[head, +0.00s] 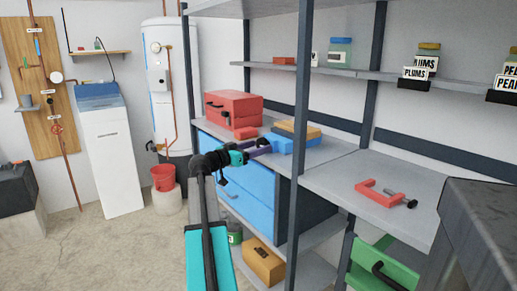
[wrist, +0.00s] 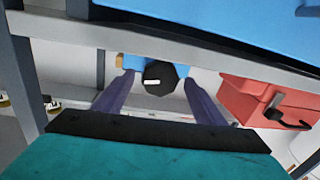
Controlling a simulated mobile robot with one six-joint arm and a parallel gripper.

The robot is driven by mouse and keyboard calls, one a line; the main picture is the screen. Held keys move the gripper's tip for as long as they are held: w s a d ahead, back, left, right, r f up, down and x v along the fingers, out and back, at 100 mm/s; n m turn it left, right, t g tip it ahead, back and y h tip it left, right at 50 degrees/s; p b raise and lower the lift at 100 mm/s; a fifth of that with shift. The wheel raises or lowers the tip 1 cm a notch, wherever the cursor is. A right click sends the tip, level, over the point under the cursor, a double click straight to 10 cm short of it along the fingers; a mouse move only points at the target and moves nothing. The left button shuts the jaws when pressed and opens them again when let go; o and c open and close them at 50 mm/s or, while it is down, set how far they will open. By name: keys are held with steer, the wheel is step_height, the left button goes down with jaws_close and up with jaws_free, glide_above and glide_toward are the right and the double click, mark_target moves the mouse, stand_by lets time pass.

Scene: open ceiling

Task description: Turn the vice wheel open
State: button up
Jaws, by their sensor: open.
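The blue vice (head: 284,144) stands at the front of the grey workbench, just beyond my gripper (head: 264,146). Its wheel is a dark, roughly round knob (wrist: 160,78) with a white mark on its face, shown in the wrist view with a bit of the blue body (wrist: 131,62) behind it. My gripper is open, one purple finger on each side of the wheel, with a visible gap to each. How deep the fingers reach along the wheel I cannot tell. In the head view the wheel is not clearly visible near the fingers.
A red toolbox (head: 233,107) stands behind on the bench, also at right in the wrist view (wrist: 268,98). Blue drawers (head: 235,185) sit below the bench. A dark shelf post (head: 295,110) rises close to the vice. A red clamp (head: 380,192) lies on the right bench.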

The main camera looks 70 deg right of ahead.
steer(key=shift+s+d, duration=0.3)
steer(key=shift+d, duration=0.2)
steer(key=shift+c, duration=0.4)
steer(key=c, duration=0.9)
steer(key=shift+c, duration=0.2)
steer(key=shift+r+n+p, duration=0.15)
steer(key=shift+n+p, duration=0.85)
steer(key=shift+n, duration=1.3)
